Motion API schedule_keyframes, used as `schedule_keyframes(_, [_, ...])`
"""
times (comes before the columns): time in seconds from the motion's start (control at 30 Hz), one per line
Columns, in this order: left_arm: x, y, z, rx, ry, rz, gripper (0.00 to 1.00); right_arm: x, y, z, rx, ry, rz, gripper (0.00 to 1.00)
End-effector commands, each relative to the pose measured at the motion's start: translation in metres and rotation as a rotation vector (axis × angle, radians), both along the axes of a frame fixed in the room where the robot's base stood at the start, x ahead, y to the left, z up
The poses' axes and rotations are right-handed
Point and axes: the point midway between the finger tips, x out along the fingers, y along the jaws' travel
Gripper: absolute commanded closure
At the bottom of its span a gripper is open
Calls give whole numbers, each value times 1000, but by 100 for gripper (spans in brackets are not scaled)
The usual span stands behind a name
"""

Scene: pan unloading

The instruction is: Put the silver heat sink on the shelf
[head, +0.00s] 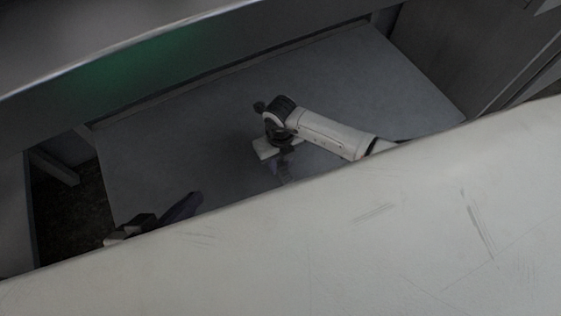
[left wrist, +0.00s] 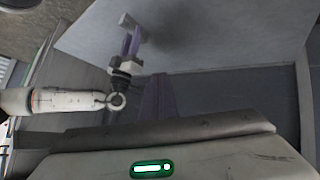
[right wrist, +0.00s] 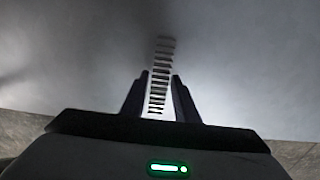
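The silver heat sink (right wrist: 160,70) shows in the right wrist view as a narrow finned strip. It stands between the two dark fingers of my right gripper (right wrist: 160,78), which are closed against its sides, and it reaches past their tips. In the head view my right gripper (head: 284,172) points down over a grey flat surface (head: 190,130). It also shows in the left wrist view (left wrist: 133,40), with a pale piece at its fingertips. My left gripper (left wrist: 158,85) looks shut and empty; in the head view (head: 185,205) it is partly hidden. I cannot tell which surface is the shelf.
A large pale surface (head: 400,220) fills the head view's foreground and hides the near part of the grey surface. A dark rail (head: 160,60) with a green reflection crosses the top. Grey panels (head: 460,50) stand at the right. The grey surface looks clear around my right gripper.

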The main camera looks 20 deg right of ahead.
Motion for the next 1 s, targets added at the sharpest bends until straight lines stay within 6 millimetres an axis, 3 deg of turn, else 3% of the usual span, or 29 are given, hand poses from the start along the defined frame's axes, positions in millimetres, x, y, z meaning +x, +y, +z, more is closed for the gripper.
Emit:
schedule_keyframes(0.43, [0,1,8,4,-7,0,100,0,0,8,-1,0,0,61])
schedule_keyframes(0.57, [-1,4,7,33,14,-1,100,1,0,30,0,-3,2,61])
schedule_keyframes(0.63, [-4,10,-8,72,52,-2,100,1,-1,46,-1,-3,1,61])
schedule_keyframes(0.77, [-8,18,-18,124,89,-1,100,1,-1,75,-1,-3,2,61])
schedule_keyframes(1.0, [-11,28,-19,140,87,33,100,1,-1,114,-1,-2,0,61])
